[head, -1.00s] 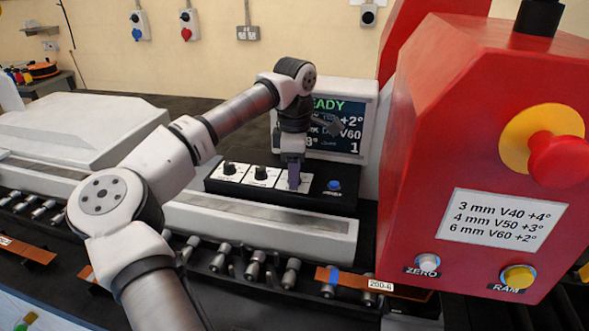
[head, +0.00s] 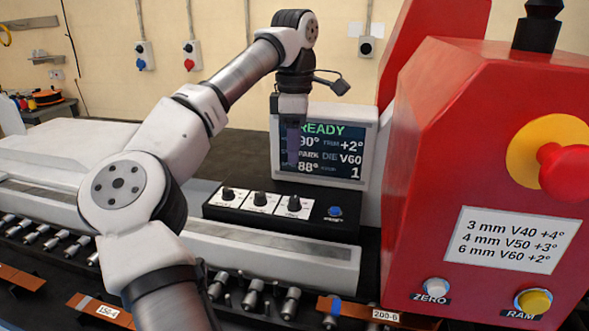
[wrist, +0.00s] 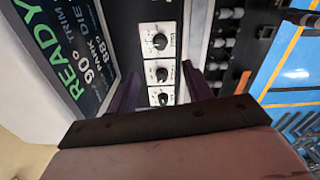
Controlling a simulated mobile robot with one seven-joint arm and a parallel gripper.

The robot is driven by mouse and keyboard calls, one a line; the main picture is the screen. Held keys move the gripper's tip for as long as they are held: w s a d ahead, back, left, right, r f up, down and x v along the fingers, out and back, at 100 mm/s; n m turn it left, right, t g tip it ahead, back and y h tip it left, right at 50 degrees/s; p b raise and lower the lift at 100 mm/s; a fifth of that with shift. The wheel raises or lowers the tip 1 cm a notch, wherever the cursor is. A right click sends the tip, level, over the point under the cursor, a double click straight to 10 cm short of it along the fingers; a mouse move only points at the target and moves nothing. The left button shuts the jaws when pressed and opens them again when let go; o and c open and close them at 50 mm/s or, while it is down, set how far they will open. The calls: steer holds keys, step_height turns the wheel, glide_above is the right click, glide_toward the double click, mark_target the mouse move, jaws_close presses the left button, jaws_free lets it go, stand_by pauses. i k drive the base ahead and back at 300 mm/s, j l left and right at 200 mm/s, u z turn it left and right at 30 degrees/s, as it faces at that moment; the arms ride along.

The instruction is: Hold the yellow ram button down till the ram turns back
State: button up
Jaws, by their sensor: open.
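The yellow ram button (head: 533,301) sits low on the red housing (head: 430,180) at the right of the head view, above a RAM label. Nothing covers it. My gripper (head: 293,160) is up and to the left of it, in front of the display (head: 345,150), well apart from the button. In the wrist view my gripper (wrist: 159,74) has its two dark purple fingers apart, with nothing held between them. The display reads READY, 90°, TRIM +2°, PARK, DIE V60, 88° and 1. I cannot make out the ram itself.
A panel with three black knobs (head: 260,202) and a blue button (head: 335,212) lies below my gripper. A white ZERO button (head: 437,286) is left of the ram button. A red stop knob (head: 565,170) on yellow juts out above. Labelled copper bars (head: 345,308) lie in front.

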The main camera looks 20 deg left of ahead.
mark_target(532, 303)
steer(key=k+j, duration=0.3)
steer(key=k, duration=0.15)
steer(key=k+j, duration=0.3)
steer(key=k, duration=0.15)
